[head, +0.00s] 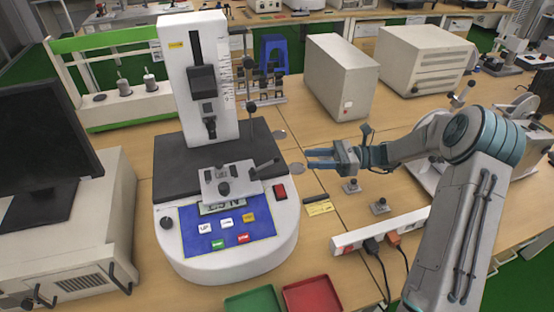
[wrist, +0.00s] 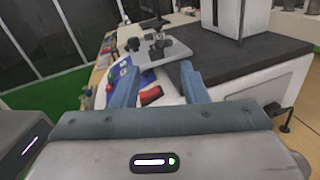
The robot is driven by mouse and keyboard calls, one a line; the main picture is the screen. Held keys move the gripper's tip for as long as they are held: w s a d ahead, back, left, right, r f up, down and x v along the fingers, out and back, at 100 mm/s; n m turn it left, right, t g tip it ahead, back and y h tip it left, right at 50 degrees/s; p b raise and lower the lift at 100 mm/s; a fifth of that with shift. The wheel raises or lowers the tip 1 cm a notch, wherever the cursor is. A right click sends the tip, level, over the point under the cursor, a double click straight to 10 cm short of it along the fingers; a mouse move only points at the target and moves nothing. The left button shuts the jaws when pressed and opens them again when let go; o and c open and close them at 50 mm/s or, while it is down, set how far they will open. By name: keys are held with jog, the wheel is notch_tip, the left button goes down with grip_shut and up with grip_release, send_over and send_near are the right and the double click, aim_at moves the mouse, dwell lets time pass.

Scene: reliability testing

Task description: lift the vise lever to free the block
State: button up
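The testing machine (head: 240,255) stands on the bench with a white column, a dark bed and a blue button panel. A small grey vise (head: 213,189) with black knobs sits at the front of its bed; it also shows in the wrist view (wrist: 172,52). I cannot make out a separate block in the vise. My gripper (head: 309,160) is to the right of the vise, apart from the lever, fingers pointing left. In the wrist view its fingers (wrist: 158,82) are spread with nothing gripped between them.
A power strip (head: 380,231) with plugs lies at right. Green (head: 252,302) and red (head: 313,295) trays lie in front. A monitor (head: 45,140) stands at left.

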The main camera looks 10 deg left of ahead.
aim_at(277, 160)
jog(key=a, duration=0.3)
jog(key=s+a+b, duration=0.1)
jog(key=a, duration=0.3)
jog(key=s+a+b, duration=0.1)
jog(key=a, duration=0.2)
jog(key=shift+a, duration=0.3)
grip_shut()
